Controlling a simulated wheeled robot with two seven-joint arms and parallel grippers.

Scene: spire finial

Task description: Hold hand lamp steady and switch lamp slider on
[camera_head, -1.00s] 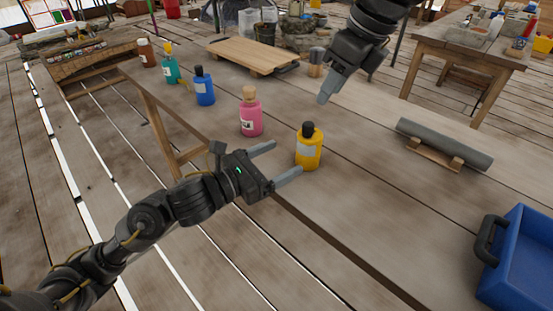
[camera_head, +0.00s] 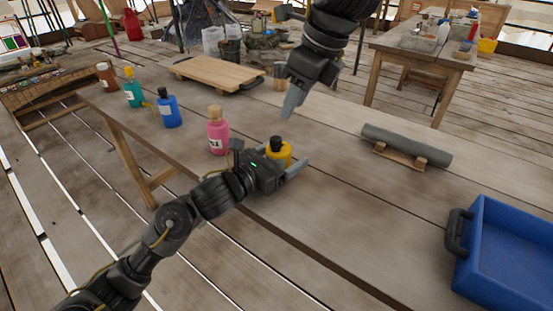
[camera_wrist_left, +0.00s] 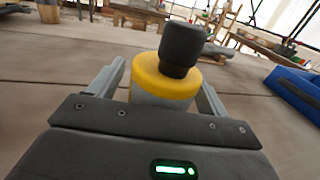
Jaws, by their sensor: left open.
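No thing in view clearly shows as a hand lamp, and no slider can be made out. A yellow bottle with a black cap (camera_head: 279,151) stands upright near the front edge of the wooden table. My left gripper (camera_head: 287,164) is open around it, with one finger on either side. The wrist view shows the bottle (camera_wrist_left: 165,82) between the two spread fingers, with gaps beside it. My right gripper (camera_head: 292,104) hangs above the table beyond the bottle, pointing down. Its fingers overlap in this view, so their opening is unclear.
A grey cylinder (camera_head: 408,145) lies on a wooden cradle at the right. A blue tray (camera_head: 480,215) stands at the right edge. Pink (camera_head: 218,138), blue (camera_head: 169,110) and teal (camera_head: 133,93) bottles stand leftward. A wooden board (camera_head: 220,73) lies behind. The table between bottle and tray is clear.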

